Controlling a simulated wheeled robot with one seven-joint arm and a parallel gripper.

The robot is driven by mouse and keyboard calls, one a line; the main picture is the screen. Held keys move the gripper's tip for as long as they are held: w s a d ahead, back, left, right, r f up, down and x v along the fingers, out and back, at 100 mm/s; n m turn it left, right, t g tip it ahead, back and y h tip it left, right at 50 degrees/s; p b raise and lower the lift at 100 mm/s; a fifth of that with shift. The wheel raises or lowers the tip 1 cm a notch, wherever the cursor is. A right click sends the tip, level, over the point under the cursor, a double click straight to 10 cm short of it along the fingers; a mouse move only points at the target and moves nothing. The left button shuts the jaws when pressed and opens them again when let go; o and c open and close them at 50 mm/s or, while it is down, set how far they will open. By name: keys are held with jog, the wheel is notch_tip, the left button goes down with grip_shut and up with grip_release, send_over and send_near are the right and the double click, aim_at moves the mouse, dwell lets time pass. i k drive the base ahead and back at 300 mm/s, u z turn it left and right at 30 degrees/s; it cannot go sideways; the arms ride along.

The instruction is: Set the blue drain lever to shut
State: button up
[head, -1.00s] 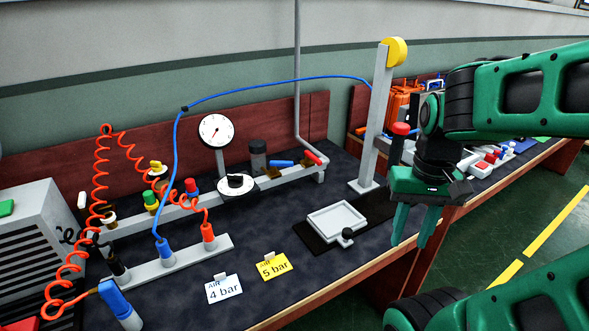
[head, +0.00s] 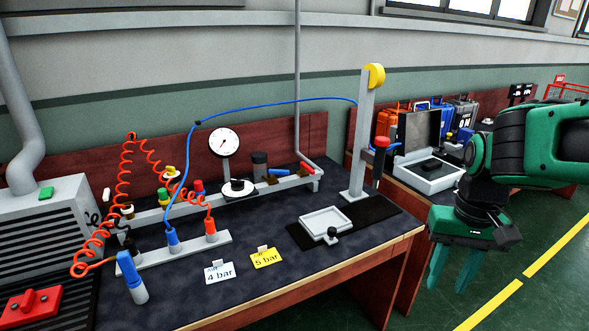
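The blue lever (head: 279,172) is on the grey pipe rail at the back of the bench, left of a red lever (head: 307,168). It is small in the picture, with its handle lying roughly along the rail; I cannot tell its exact setting. My gripper (head: 453,275) hangs fingers down past the right end of the bench, over the floor. Its two fingers are apart with nothing between them. It is far to the right of the blue lever and touches nothing.
A gauge (head: 224,142), a black knob (head: 237,186) and a dark cylinder (head: 259,164) stand left of the levers. A post (head: 360,145) and white tray (head: 325,222) are at the right.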

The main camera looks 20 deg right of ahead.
aim_at(271, 172)
jog(key=z, duration=0.05)
jog(key=i, duration=1)
